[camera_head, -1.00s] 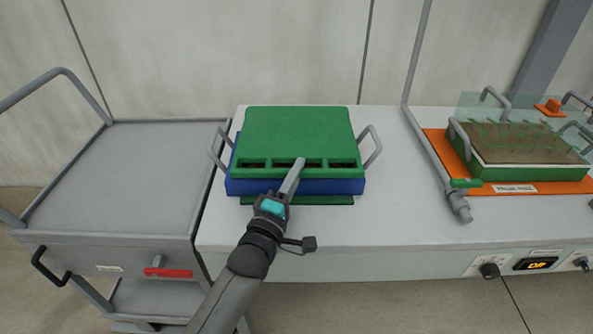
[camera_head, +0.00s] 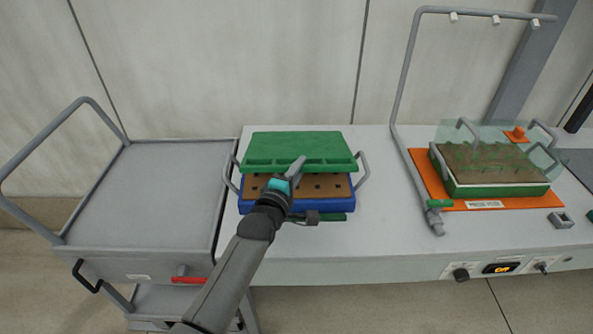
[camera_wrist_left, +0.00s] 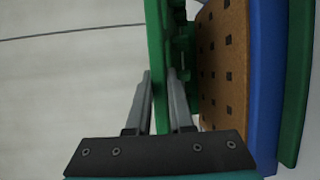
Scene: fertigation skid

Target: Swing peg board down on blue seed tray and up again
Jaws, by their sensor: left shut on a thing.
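The green peg board (camera_head: 297,150) is tilted up over the back part of the blue seed tray (camera_head: 338,207). The tray's brown soil (camera_head: 325,187) with dark holes shows in front of and under the board. My left gripper (camera_head: 296,169) is shut on the board's front edge. In the left wrist view, the fingers (camera_wrist_left: 160,95) stand on both sides of the green board (camera_wrist_left: 156,50), with the holed soil (camera_wrist_left: 222,60) and blue tray wall (camera_wrist_left: 264,80) to the right, apart from the board. My right gripper is not in view.
A grey cart (camera_head: 150,195) stands left of the white bench (camera_head: 400,240). On the right, a planted green tray (camera_head: 490,165) sits on an orange mat (camera_head: 430,178) beside a grey pipe (camera_head: 402,110). Bench space between them is clear.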

